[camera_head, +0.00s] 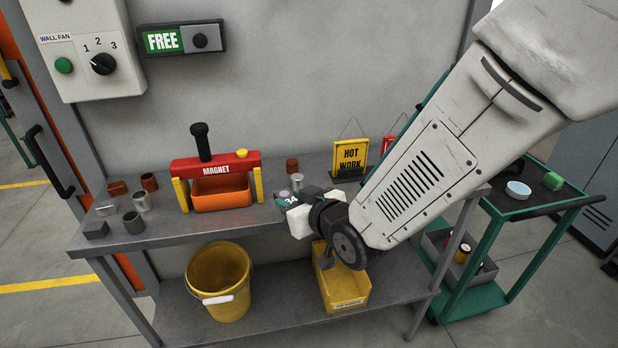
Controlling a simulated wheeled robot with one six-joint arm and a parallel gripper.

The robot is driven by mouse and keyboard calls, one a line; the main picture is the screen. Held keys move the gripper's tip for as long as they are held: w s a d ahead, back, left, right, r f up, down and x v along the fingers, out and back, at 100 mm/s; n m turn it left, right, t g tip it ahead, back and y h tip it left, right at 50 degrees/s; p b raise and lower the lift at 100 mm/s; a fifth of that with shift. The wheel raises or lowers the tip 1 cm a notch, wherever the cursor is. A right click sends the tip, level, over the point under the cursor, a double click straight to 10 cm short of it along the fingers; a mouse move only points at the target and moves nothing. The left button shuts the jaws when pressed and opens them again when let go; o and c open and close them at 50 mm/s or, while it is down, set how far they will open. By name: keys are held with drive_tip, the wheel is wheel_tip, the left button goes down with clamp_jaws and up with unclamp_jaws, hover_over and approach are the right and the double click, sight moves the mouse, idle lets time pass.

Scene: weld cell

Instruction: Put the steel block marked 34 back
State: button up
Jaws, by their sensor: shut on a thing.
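The steel block marked 34 (289,198) is at the end of my gripper (297,209), over the right half of the workbench. My gripper is shut on it, and its pale jaws and dark wrist hide part of the block. Only the top of the block with its number shows clearly. I cannot tell whether the block touches the bench top.
The bench (165,236) bears an orange bin (222,192) under the red magnet bar (215,165), several small blocks and cylinders at left, and a HOT WORK sign (350,157). A yellow bucket (219,278) and yellow bin (345,290) stand below. A green trolley (487,240) is at right.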

hover_over(324, 183)
drive_tip(key=s, duration=0.3)
drive_tip(key=shift+f, duration=2.45)
drive_tip(key=o, duration=1.2)
drive_tip(key=shift+f, duration=0.15)
drive_tip(key=shift+c, duration=0.2)
